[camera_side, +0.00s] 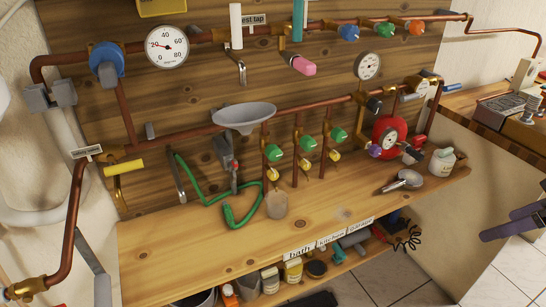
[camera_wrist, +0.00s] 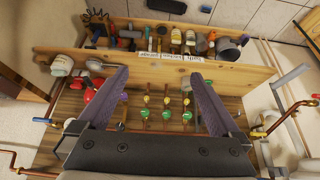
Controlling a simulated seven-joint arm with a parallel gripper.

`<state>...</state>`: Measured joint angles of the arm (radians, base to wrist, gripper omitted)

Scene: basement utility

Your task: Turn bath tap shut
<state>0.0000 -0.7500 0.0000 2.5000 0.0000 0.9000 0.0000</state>
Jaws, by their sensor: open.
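Three vertical copper pipes on the board each carry a green handle above a yellow one. The shelf-edge labels read bath (camera_side: 299,253), then kitchen and a third. The leftmost pipe in the side view, on the bath label's side, has a green handle (camera_side: 275,151) and a yellow handle (camera_side: 273,174). In the wrist view the scene is upside down, and that pipe's green handle (camera_wrist: 187,115) appears rightmost of the three. My gripper (camera_side: 512,222) is at the far right of the side view, well away from the taps. Its purple fingers (camera_wrist: 163,82) are wide apart and empty.
A green hose (camera_side: 229,214) lies on the wooden shelf (camera_side: 170,257) left of the taps. A grey funnel (camera_side: 244,115) sits above. A red vessel (camera_side: 391,130), metal scoop (camera_side: 408,179) and white jar (camera_side: 442,160) stand right. Open space lies before the shelf.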

